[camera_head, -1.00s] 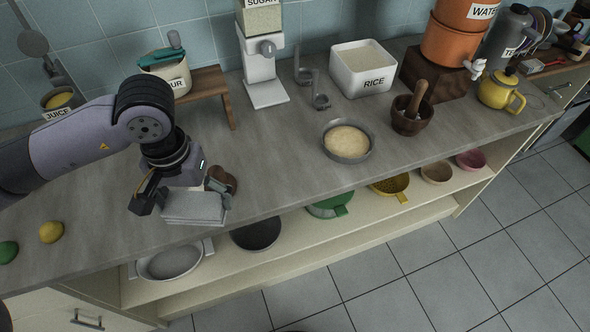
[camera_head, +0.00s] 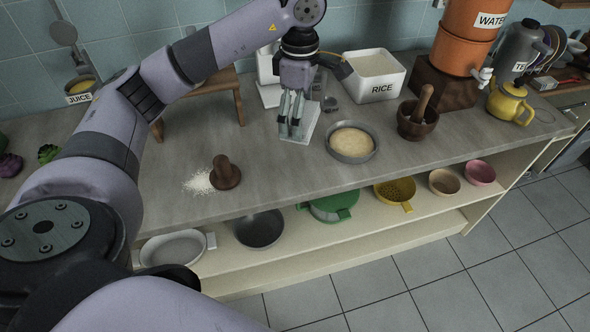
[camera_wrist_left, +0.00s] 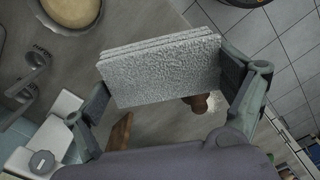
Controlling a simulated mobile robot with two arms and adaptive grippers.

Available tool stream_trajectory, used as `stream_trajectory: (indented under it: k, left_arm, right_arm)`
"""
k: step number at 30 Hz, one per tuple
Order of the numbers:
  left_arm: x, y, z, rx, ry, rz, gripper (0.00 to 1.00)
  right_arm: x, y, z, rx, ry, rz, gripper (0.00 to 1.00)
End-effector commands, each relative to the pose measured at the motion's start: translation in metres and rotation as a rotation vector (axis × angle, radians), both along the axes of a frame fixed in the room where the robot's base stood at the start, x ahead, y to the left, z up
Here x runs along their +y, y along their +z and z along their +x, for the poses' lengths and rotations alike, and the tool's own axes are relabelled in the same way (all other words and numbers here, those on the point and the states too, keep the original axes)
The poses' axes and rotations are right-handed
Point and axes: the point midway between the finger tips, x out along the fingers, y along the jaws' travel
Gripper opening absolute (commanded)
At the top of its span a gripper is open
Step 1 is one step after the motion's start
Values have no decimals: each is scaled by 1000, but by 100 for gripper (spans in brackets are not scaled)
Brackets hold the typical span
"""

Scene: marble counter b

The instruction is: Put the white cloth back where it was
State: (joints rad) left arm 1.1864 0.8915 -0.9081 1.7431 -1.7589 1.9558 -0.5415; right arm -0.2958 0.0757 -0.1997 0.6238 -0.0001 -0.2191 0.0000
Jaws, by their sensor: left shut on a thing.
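The white cloth (camera_head: 306,124) is a folded, layered, textured pad. In the head view it is behind my left gripper (camera_head: 290,129), over the middle of the counter, left of the dough pan. The left wrist view shows the cloth (camera_wrist_left: 160,72) clamped between both fingers of the left gripper (camera_wrist_left: 165,86). Whether the cloth touches the counter is hard to tell. A small heap of white powder (camera_head: 197,184) lies near the counter's front, beside a brown wooden tool (camera_head: 226,175). My right gripper is not in view.
A metal pan of dough (camera_head: 352,141) stands right of the cloth. The rice box (camera_head: 374,77) and mortar (camera_head: 412,122) are behind and to the right. A wooden stand (camera_head: 229,88) is at the back left. The counter (camera_head: 262,165) is clear between the powder and the pan.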

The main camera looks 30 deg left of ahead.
Motion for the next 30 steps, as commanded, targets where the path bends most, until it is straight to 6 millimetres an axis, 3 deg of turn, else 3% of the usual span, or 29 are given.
stream_trajectory:
  k: [3, 6, 11, 14, 23, 30]
  left_arm:
    - [17, 8, 11, 0, 278, -3, 65]
    - [27, 12, 16, 1, 441, -1, 65]
    - [34, 12, 20, 3, 561, 0, 65]
    - [34, -3, 19, 6, 573, 0, 65]
    - [32, -77, 18, 10, 571, -2, 65]
    - [34, -126, 18, 5, 572, 1, 65]
  right_arm:
    - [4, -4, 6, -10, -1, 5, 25]
    - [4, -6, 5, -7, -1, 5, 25]
    - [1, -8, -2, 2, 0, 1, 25]
    - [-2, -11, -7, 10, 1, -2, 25]
    - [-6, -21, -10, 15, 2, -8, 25]
    - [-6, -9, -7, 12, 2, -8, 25]
